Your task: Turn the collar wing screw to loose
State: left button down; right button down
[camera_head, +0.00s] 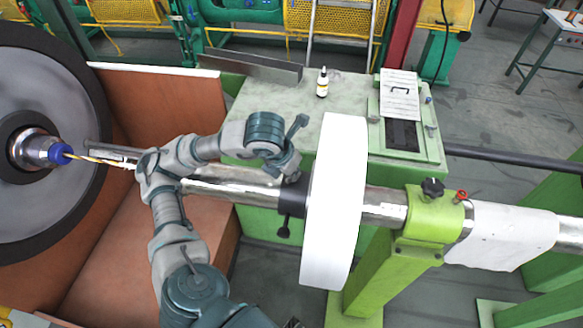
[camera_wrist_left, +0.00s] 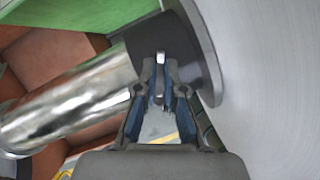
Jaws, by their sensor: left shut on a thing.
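The black collar (camera_head: 292,197) sits on the shiny shaft (camera_head: 235,190), against the left face of a white disc (camera_head: 338,200). My left gripper (camera_head: 289,176) reaches down onto the collar from the far side of the shaft. In the left wrist view its fingers (camera_wrist_left: 160,92) are shut on the narrow grey wing screw (camera_wrist_left: 160,65), which stands out from the black collar (camera_wrist_left: 178,45). The screw's lower part is hidden between the fingers. In the head view the gripper hides the screw. A dark knob (camera_head: 284,228) hangs below the collar. My right gripper is not in view.
The white disc stands close to the right of my left gripper. A green bench (camera_head: 335,110) behind holds a small bottle (camera_head: 322,82) and a paper sheet (camera_head: 400,95). A green shaft support (camera_head: 430,220) with a black knob (camera_head: 432,187) stands right. A large dark reel (camera_head: 60,110) is left.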

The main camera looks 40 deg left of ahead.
pick_arm(q)
jog(key=shift+f+n+y, duration=0.2)
jog(key=shift+n+y, duration=0.1)
jog(key=shift+n, duration=0.6)
jog(key=shift+s, duration=0.1)
jog(key=c, duration=1.3)
grip_release()
jog(key=shift+r, duration=0.15)
jog(key=shift+v, duration=5.75)
